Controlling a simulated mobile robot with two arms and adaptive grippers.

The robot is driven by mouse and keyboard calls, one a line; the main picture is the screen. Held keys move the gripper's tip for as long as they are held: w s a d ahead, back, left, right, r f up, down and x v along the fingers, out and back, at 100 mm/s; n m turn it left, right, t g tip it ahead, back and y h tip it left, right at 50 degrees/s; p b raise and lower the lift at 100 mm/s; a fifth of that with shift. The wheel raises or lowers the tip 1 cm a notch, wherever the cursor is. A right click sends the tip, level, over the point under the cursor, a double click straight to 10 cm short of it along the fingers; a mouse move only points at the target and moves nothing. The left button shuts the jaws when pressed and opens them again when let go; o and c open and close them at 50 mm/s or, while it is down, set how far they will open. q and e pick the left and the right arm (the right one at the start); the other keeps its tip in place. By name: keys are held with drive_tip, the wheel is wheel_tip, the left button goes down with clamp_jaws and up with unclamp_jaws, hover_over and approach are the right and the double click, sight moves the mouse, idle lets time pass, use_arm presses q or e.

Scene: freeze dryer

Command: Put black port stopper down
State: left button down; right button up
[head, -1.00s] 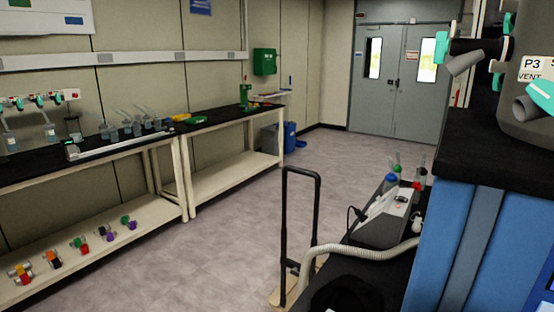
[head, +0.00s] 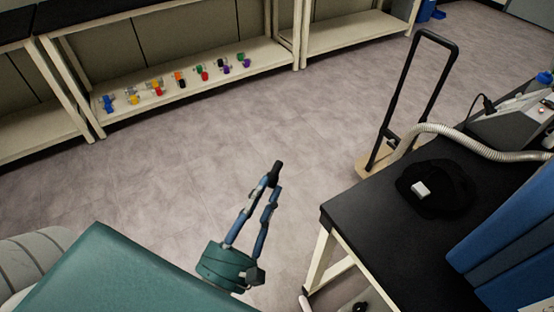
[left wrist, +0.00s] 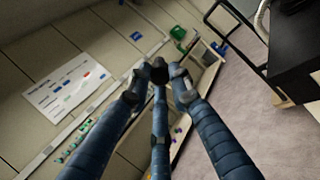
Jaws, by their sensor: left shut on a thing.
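My left gripper (head: 272,183) is in the lower middle of the head view, over the open floor. It is shut on the black port stopper (head: 277,171), a small dark piece at its fingertips. In the left wrist view the stopper (left wrist: 159,72) shows between the fingertips, dark and partly covered by them. The gripper is apart from the black-topped table (head: 352,215) to its right. My right gripper is not in view.
The table bears a round black object (head: 437,193) with a white block (head: 421,189), and a ribbed hose (head: 475,142). A black-handled cart (head: 408,95) stands behind it. Several coloured fittings (head: 180,79) lie on the low shelf (head: 265,52). The floor between is clear.

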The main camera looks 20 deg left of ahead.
use_arm(q)
drive_tip(key=w+d+r+m+g+h, duration=0.2)
drive_tip(key=d+r+m+g+h, duration=0.1)
drive_tip(key=d+r+m+h, duration=0.25)
drive_tip(key=w+d+r+m+g+h, duration=0.2)
drive_tip(key=d+r+h, duration=0.2)
drive_tip(key=d+h, duration=0.35)
drive_tip(key=shift+w+d+f+m+g+h, duration=0.1)
drive_tip(key=shift+w+f+m+g+h, duration=0.55)
drive_tip(key=shift+m+g+h, duration=1.3)
drive_tip(key=shift+w+d+f+m+g+h, duration=0.2)
drive_tip(key=shift+f+m+g+h, duration=0.7)
drive_tip(key=shift+g, duration=2.1)
drive_tip(key=shift+w+a+f+m+g+h, duration=0.1)
drive_tip(key=shift+w+f+m+g+h, duration=0.7)
drive_tip(key=shift+m+g, duration=1.35)
drive_tip(key=shift+s+f+n+g, duration=0.1)
drive_tip(key=shift+s+n+g, duration=0.25)
drive_tip(key=shift+n+g, duration=0.1)
